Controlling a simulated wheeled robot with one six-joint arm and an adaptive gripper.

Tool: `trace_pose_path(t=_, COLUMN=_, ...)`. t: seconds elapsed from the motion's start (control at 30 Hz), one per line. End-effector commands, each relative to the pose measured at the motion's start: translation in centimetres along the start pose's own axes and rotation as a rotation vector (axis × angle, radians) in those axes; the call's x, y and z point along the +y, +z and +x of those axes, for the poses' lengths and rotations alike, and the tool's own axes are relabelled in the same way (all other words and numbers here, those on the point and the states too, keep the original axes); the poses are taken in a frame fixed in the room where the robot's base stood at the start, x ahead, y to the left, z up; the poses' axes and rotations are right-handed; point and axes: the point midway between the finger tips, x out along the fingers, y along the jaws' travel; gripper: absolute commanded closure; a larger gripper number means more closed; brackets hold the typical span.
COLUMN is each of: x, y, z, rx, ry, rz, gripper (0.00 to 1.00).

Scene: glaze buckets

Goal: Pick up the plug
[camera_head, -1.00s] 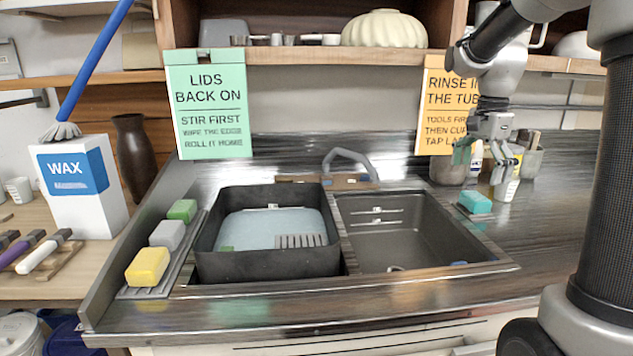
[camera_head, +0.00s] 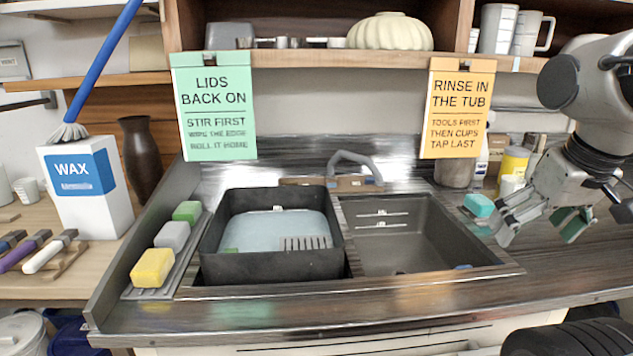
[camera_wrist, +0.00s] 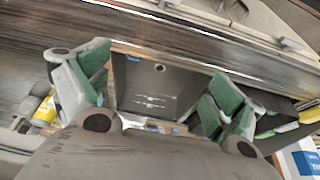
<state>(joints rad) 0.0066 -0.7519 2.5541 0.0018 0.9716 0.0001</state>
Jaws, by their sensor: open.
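A small blue piece (camera_head: 462,267) shows at the front right corner of the right basin (camera_head: 425,225), partly hidden by the basin's front edge; it may be the plug, but I cannot tell for sure. It also shows small in the wrist view (camera_wrist: 133,58), near the drain hole (camera_wrist: 160,68). My gripper (camera_head: 540,228) is open and empty, above the counter to the right of the basin. In the wrist view its green-padded fingers (camera_wrist: 160,88) stand wide apart, with the basin seen between them.
A dark tub (camera_head: 270,265) with pale liquid fills the left basin. Sponges (camera_head: 152,268) lie along its left. A teal block (camera_head: 479,205) and a yellow container (camera_head: 513,162) stand at the right. The tap (camera_head: 355,162) rises behind the basins.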

Motion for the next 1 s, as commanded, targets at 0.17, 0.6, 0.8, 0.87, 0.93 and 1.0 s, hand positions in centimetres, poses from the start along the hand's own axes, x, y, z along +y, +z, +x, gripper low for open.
trace_pose_path(t=0.17, x=-0.1, y=-0.1, z=-0.2, rx=0.008, ry=-0.002, rz=-0.005, gripper=0.47)
trace_pose_path(t=0.6, x=1.9, y=-2.0, z=8.5, rx=-0.326, ry=0.017, rz=0.162, gripper=0.61)
trace_pose_path(t=0.8, x=3.4, y=-5.1, z=16.1, rx=-0.393, ry=0.070, rz=0.519, gripper=0.61)
trace_pose_path(t=0.87, x=3.9, y=-6.0, z=18.4, rx=-0.391, ry=0.092, rz=0.649, gripper=0.61)
trace_pose_path(t=0.93, x=4.4, y=-7.2, z=20.9, rx=-0.373, ry=0.118, rz=0.810, gripper=0.61)
trace_pose_path(t=1.0, x=4.8, y=-8.6, z=22.7, rx=-0.338, ry=0.135, rz=0.966, gripper=0.61)
